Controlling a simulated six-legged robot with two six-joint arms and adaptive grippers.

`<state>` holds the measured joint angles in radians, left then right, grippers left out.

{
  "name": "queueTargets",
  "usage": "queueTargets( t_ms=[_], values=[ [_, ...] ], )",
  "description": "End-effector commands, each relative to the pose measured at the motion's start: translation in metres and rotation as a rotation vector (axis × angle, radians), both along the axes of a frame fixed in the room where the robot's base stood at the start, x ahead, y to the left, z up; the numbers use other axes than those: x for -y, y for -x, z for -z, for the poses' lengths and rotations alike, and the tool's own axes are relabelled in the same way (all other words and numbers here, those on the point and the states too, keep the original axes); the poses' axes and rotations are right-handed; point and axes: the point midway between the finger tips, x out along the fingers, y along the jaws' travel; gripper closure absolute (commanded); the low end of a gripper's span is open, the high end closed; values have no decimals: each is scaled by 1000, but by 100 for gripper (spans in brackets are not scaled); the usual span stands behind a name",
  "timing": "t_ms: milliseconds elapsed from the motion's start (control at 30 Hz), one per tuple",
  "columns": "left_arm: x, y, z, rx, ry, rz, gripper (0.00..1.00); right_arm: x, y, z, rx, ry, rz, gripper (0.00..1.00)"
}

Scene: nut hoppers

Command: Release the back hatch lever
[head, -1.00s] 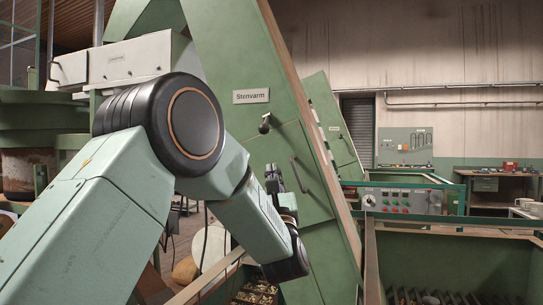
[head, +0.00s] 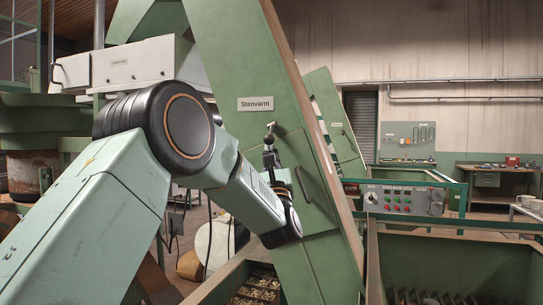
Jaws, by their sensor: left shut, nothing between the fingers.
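The sloping green housing labelled "Stenvarm" (head: 232,60) fills the middle of the head view. A small lever (head: 271,127) is on its face just below the label, partly hidden by my gripper. My left gripper (head: 270,146) is shut and empty, pointing up, with its tips at or just under the lever; I cannot tell whether they touch. A bar handle (head: 303,184) is on the hatch panel (head: 318,205) to the right of the gripper. My right gripper is not in view.
A control panel with buttons (head: 404,200) stands to the right, behind an open green hopper (head: 450,262). A bin of nuts (head: 257,287) lies below my left wrist. A second sloping housing (head: 333,110) is behind. A grey box (head: 130,62) is at upper left.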

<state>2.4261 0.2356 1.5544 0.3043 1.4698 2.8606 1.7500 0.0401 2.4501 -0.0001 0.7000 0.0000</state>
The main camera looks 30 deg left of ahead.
Motion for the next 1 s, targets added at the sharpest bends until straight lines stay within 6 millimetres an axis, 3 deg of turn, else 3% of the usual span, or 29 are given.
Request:
queueTargets(
  t_ms=[1000],
  values=[
    [-5,6,-7,-41,11,4,100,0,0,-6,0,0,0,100]
  ],
)
